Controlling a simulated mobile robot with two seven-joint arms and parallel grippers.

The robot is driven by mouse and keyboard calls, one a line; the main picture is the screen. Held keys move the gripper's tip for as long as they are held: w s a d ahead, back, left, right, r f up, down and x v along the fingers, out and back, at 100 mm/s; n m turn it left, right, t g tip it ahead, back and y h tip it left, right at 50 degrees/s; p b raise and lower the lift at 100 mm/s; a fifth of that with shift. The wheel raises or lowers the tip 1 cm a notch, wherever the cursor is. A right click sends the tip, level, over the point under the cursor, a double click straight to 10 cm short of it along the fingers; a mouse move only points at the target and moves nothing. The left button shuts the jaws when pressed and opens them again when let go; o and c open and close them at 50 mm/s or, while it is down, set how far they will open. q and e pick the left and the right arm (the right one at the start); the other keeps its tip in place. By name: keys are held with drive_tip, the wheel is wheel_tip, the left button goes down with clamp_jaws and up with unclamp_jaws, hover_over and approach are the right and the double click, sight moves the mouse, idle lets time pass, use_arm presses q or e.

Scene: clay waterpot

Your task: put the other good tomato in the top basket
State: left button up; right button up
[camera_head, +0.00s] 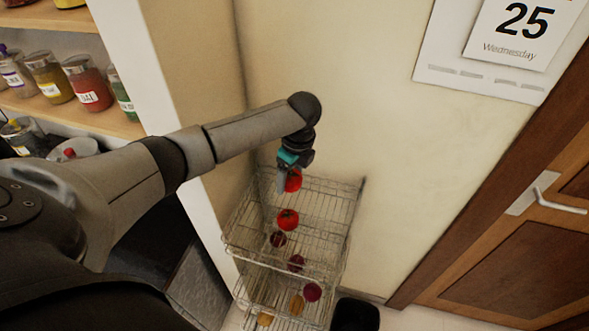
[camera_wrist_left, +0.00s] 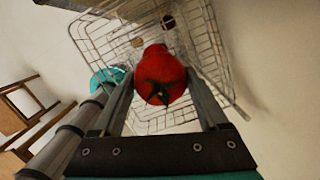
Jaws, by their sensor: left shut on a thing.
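My left gripper (camera_head: 286,182) is shut on a red tomato (camera_head: 294,180) and holds it over the back part of the top wire basket (camera_head: 352,205). The tomato's height above the basket floor is hard to judge. In the left wrist view the same tomato (camera_wrist_left: 162,72) sits between the two fingers, its green stem end towards the camera, with basket wires behind it. A second red tomato (camera_head: 288,219) with a green top shows in the top basket, in front of the held one. My right gripper is not in view.
The wire rack stands in a corner against the wall. Dark red round produce (camera_head: 296,263) and a purple one (camera_head: 312,292) show through the wires, levels unclear. Shelves with jars (camera_head: 88,85) are at left, a wooden door (camera_head: 520,240) at right. The top basket has bare wire at right.

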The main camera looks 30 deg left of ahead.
sight(290, 186)
use_arm(q)
drive_tip(key=f, duration=0.1)
drive_tip(key=f+b, duration=0.1)
drive_tip(key=f, duration=0.1)
drive_tip(key=shift+s+b, duration=0.25)
drive_tip(key=shift+b, duration=0.15)
wheel_tip(290, 186, down, 2)
drive_tip(key=b, duration=0.2)
drive_tip(key=shift+w+f+b, duration=0.1)
drive_tip(key=shift+f+b, duration=0.1)
drive_tip(key=shift+b, duration=0.2)
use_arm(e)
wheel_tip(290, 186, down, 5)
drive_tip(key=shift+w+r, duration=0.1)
use_arm(q)
drive_tip(key=o, duration=1.3)
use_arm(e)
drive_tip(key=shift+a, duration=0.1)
use_arm(q)
drive_tip(key=shift+r, duration=0.1)
drive_tip(key=r, duration=0.5)
drive_tip(key=d+r, duration=0.1)
drive_tip(key=r, duration=0.4)
drive_tip(key=d+r, duration=0.1)
drive_tip(key=r, duration=0.4)
drive_tip(key=shift+d, duration=0.2)
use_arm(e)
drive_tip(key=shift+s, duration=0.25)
